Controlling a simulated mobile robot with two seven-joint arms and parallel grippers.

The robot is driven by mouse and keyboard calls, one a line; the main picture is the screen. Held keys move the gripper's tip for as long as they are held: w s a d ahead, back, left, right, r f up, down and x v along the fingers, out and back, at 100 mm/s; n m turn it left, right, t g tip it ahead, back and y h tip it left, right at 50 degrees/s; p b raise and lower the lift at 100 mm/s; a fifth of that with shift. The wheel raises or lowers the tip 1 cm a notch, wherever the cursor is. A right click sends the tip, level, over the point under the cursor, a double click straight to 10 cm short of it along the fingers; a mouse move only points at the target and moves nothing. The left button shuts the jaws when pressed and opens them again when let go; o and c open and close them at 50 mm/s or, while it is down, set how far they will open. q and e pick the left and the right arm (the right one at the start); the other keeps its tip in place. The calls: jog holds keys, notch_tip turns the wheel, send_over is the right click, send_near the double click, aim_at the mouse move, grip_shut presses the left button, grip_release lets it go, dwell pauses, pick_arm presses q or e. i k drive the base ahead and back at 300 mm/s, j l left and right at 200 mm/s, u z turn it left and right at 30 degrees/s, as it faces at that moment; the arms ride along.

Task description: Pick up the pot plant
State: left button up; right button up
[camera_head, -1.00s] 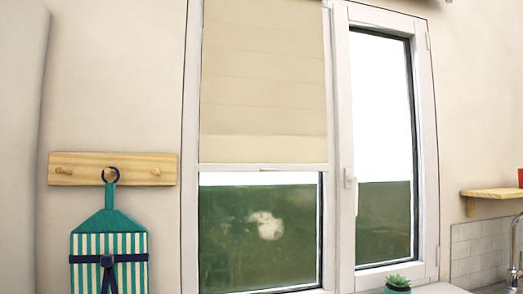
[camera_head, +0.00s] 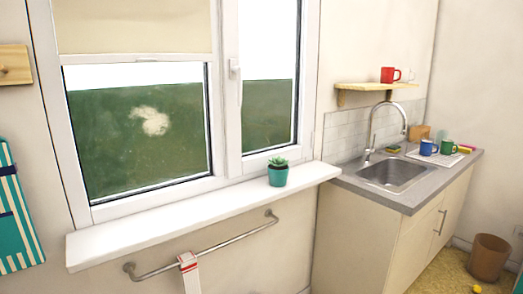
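The pot plant (camera_head: 278,172) is a small green succulent in a teal pot. It stands upright on the white windowsill (camera_head: 150,226), toward the sill's right end and in front of the window. Nothing covers it. Neither of my grippers shows in the head view, so their place relative to the plant cannot be seen.
A towel rail (camera_head: 205,246) with a hanging towel (camera_head: 189,272) runs below the sill. To the right is a counter with a sink (camera_head: 393,174), a tap (camera_head: 371,140) and mugs (camera_head: 428,148). A shelf (camera_head: 372,87) holds a red mug (camera_head: 390,75). A bin (camera_head: 489,257) stands on the floor.

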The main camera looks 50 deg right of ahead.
aim_at(278, 168)
jog(key=z, duration=1.7)
jog(key=i+l, duration=0.35)
jog(key=l, duration=0.15)
jog(key=i+l+u, duration=0.1)
jog(key=i+l, duration=0.6)
jog(key=l, duration=0.3)
jog(key=i+j+u, duration=0.05)
